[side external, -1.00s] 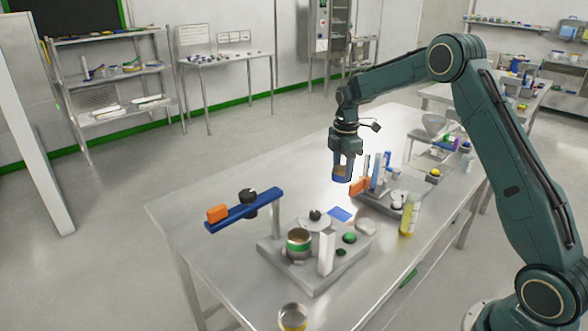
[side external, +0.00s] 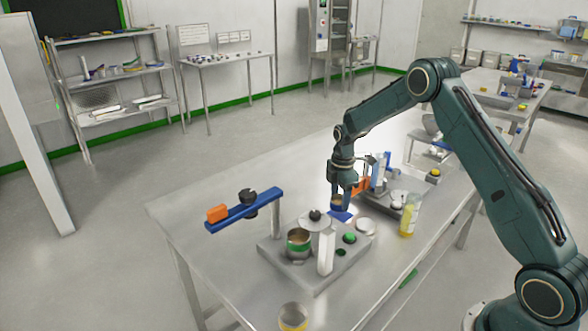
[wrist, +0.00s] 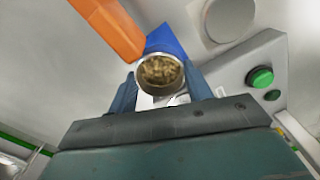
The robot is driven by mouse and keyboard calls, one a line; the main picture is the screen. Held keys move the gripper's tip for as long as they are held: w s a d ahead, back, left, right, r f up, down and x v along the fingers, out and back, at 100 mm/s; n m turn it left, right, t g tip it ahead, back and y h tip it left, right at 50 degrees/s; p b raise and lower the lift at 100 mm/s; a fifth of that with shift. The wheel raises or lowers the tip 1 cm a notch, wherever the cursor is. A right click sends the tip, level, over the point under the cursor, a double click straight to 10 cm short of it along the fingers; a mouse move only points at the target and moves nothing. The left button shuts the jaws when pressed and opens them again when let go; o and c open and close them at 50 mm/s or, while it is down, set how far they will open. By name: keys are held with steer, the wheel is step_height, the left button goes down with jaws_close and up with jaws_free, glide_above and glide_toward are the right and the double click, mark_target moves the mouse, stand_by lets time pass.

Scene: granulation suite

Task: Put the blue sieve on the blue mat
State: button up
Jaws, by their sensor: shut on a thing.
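The blue sieve (side external: 337,201) is a small round cup held upright between the blue fingers of my gripper (side external: 338,207). In the wrist view the sieve (wrist: 160,74) shows a metal rim and brown granular contents; its blue band is mostly hidden by the fingers. The blue mat (side external: 343,216) lies on the steel table, directly below the sieve and partly covered by it. The mat also shows beyond the rim in the wrist view (wrist: 164,41). I cannot tell whether the sieve's bottom touches the mat.
An orange block (side external: 361,184) on a grey device is close beside my gripper. A grey base with a green-banded sieve (side external: 298,246) and green button (side external: 349,238) stands in front. A yellow-banded sieve (side external: 293,317) is at the near edge. A yellow bottle (side external: 408,219) stands right.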

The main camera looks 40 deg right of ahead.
steer(key=shift+f, duration=1.05)
steer(key=shift+f, duration=0.15)
steer(key=o, duration=1)
steer(key=shift+f, duration=0.1)
step_height(320, 180, up, 12)
steer(key=shift+r, duration=0.25)
